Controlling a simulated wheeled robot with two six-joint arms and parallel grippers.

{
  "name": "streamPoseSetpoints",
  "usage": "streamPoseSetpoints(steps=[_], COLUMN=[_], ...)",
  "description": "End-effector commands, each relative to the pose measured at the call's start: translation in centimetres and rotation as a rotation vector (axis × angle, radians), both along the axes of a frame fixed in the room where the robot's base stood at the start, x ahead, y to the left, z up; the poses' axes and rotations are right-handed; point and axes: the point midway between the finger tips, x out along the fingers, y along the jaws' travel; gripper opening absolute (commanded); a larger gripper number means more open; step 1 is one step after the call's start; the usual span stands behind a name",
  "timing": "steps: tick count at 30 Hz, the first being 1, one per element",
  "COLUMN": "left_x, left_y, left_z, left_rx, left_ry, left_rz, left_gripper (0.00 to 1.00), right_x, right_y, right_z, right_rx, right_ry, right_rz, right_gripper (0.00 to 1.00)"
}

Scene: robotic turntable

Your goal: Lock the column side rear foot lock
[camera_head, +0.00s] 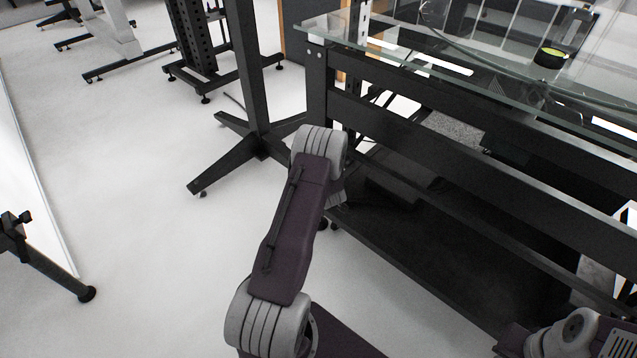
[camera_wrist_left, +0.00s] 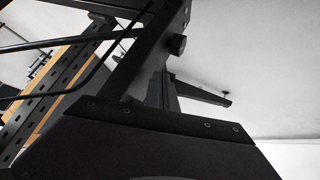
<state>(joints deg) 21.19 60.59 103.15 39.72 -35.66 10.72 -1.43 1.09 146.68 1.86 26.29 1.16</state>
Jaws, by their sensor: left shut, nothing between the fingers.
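The black turntable frame (camera_head: 335,92) stands at the right in the head view. A small dark foot or wheel (camera_head: 333,226) shows at its lower near corner, mostly hidden behind my left wrist. I cannot make out its lock. In the left wrist view a dark frame bar (camera_wrist_left: 150,50) carries a round dark knob-like piece (camera_wrist_left: 177,45); I cannot tell whether it is the foot lock. My left gripper (camera_wrist_left: 167,118) shows as a dark bolted shape along the bottom of that view, shut and empty, apart from the knob-like piece. My right gripper is outside both views.
A black column stand (camera_head: 250,80) with splayed legs is just left of the frame. A glass top (camera_head: 470,75) lies over the frame, with a low black shelf (camera_head: 440,260) beneath. A dark stand leg (camera_head: 60,275) is at the far left. White floor (camera_head: 120,180) is free between.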

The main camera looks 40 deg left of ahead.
Motion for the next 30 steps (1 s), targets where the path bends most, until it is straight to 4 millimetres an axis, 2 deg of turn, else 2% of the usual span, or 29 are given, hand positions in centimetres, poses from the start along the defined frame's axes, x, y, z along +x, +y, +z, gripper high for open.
streamPoseSetpoints(steps=[9,30], left_x=[0.0,0.04], left_y=[0.49,0.75], left_z=[-0.48,-0.51], left_rx=[-0.001,0.002], left_ry=[0.0,-0.003], left_rz=[0.002,0.005], left_gripper=[0.0,0.0], right_x=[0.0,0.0], right_y=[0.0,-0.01], right_z=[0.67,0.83], right_rx=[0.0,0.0], right_ry=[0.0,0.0], right_rz=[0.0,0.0], right_gripper=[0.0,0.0])
